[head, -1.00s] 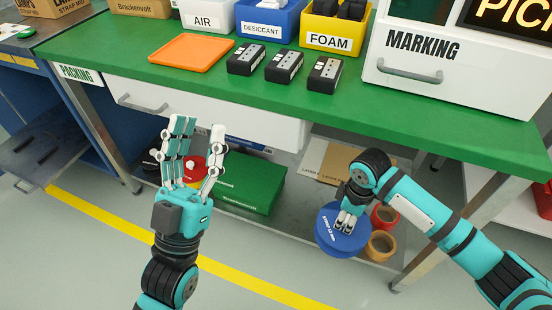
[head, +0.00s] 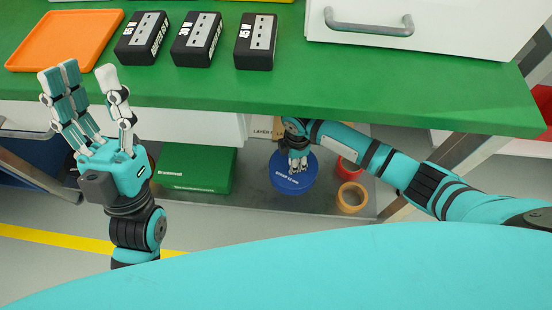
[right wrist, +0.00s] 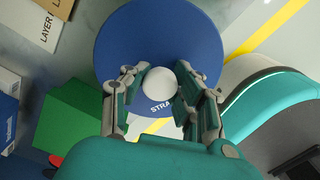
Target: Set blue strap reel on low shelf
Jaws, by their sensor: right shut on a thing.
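The blue strap reel (head: 293,178) is a round disc with white lettering, under the green table at the low grey shelf (head: 250,182). My right gripper (head: 298,163) reaches down onto its upper side. In the right wrist view, the reel (right wrist: 160,35) shows a pale round knob (right wrist: 160,83) at its middle, with the fingers of my right gripper (right wrist: 158,88) closed on both sides of it. Whether the reel's underside touches the shelf is hidden. My left gripper (head: 88,85) is open and empty, fingers up, in front of the table's left part.
A green box (head: 195,168) lies left of the reel. A red ring (head: 348,166) and an orange ring (head: 351,197) lie close on its right. The green tabletop (head: 400,85) overhangs the shelf. A slanting table leg (head: 445,160) stands at the right.

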